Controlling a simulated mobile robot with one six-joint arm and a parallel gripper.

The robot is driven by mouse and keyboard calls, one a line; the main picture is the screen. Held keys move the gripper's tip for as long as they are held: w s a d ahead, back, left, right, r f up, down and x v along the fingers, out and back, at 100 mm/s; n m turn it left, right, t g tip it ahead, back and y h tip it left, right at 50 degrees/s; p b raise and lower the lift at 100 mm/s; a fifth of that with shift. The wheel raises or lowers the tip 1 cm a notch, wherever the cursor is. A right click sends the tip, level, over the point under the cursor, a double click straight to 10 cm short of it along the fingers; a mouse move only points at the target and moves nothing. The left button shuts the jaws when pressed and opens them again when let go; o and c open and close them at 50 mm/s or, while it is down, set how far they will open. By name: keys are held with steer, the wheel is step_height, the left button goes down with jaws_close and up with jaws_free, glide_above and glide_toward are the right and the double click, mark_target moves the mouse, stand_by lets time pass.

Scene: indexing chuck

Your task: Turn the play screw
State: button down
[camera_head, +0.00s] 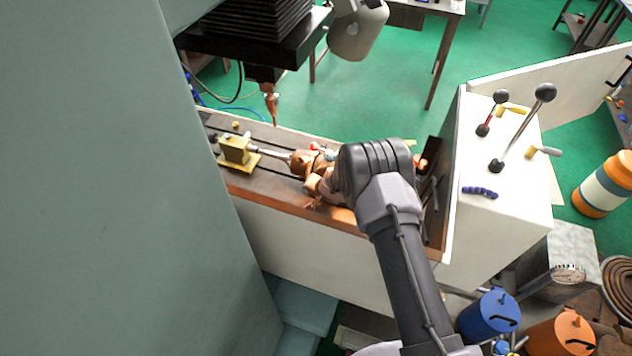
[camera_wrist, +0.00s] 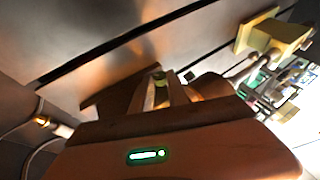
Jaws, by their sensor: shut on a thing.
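My gripper (camera_head: 318,187) is at the front side of the indexing chuck (camera_head: 301,162) on the machine bed, in the head view. In the wrist view its brown fingers (camera_wrist: 163,90) are closed around a small yellowish piece, which looks like the play screw (camera_wrist: 161,80). Most of the screw is hidden between the fingers. A brown rounded part of the chuck (camera_wrist: 208,85) lies just right of the fingers. My wrist hides part of the chuck in the head view.
A yellow tailstock block (camera_head: 238,150) stands left on the slotted bed (camera_head: 275,180), with a rod towards the chuck. A copper-coloured tool tip (camera_head: 271,105) hangs above. A white cabinet with black-knobbed levers (camera_head: 520,130) stands right. The large grey-green column (camera_head: 110,180) blocks the left.

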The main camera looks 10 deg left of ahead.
steer(key=shift+p, duration=0.4)
steer(key=c, duration=1.3)
jaws_free()
steer(key=shift+r, duration=0.1)
steer(key=v, duration=1.7)
steer(key=shift+s+a+r, duration=0.1)
steer(key=shift+a+r, duration=0.05)
steer(key=shift+r, duration=0.05)
